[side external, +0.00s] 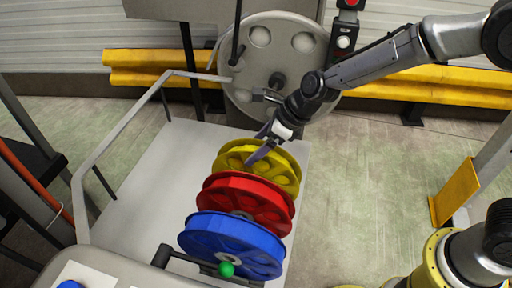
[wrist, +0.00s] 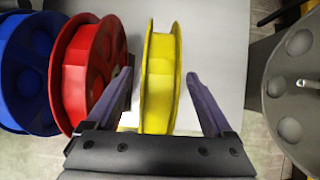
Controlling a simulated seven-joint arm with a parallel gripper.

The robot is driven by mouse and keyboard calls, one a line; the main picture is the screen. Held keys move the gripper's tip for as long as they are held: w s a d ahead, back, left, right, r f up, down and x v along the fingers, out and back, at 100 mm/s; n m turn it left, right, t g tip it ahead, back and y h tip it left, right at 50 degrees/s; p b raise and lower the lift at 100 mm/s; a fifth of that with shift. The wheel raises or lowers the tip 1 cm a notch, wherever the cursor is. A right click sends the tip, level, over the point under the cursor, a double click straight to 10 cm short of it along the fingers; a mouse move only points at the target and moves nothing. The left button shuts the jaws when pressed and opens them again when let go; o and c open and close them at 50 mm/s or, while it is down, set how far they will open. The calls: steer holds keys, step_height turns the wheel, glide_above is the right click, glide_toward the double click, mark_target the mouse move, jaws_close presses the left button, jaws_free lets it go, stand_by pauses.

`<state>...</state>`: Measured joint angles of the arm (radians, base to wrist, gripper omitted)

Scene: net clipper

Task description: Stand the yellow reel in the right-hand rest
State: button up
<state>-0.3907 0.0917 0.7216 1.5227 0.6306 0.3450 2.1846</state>
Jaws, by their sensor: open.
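The yellow reel (side external: 231,156) stands upright at the far end of a row of reels in the side external view. In the wrist view the yellow reel (wrist: 161,50) appears edge-on between my two fingers. My gripper (side external: 262,148) reaches down onto it from the upper right. My gripper (wrist: 159,84) is open, one finger on each side of the reel, with a visible gap on both sides. I cannot clearly make out the right-hand rest; whatever supports the reels' lower edges is hidden.
A red reel (side external: 222,205) and a blue reel (side external: 220,236) stand in front of the yellow one. The red reel (wrist: 75,75) is close beside my left finger. A big grey disc (side external: 298,42) stands behind. The pale platform (side external: 150,190) is bare left of the reels; a grey rail (side external: 120,127) borders it.

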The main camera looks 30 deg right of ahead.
steer(key=v, duration=1.1)
steer(key=shift+d, duration=0.1)
steer(key=s+d+r+n+h, duration=0.2)
steer(key=s+d+n, duration=0.7)
steer(key=s+n, duration=0.3)
steer(key=s+d+r+n+t+h, duration=0.1)
steer(key=s+d+r+n+h, duration=0.1)
steer(key=s+d+n, duration=0.8)
steer(key=s+r+n, duration=0.1)
steer(key=s+n, duration=0.1)
steer(key=n, duration=0.2)
steer(key=shift+s+r+n, duration=0.3)
steer(key=shift+s+n, duration=0.05)
steer(key=shift+n, duration=0.05)
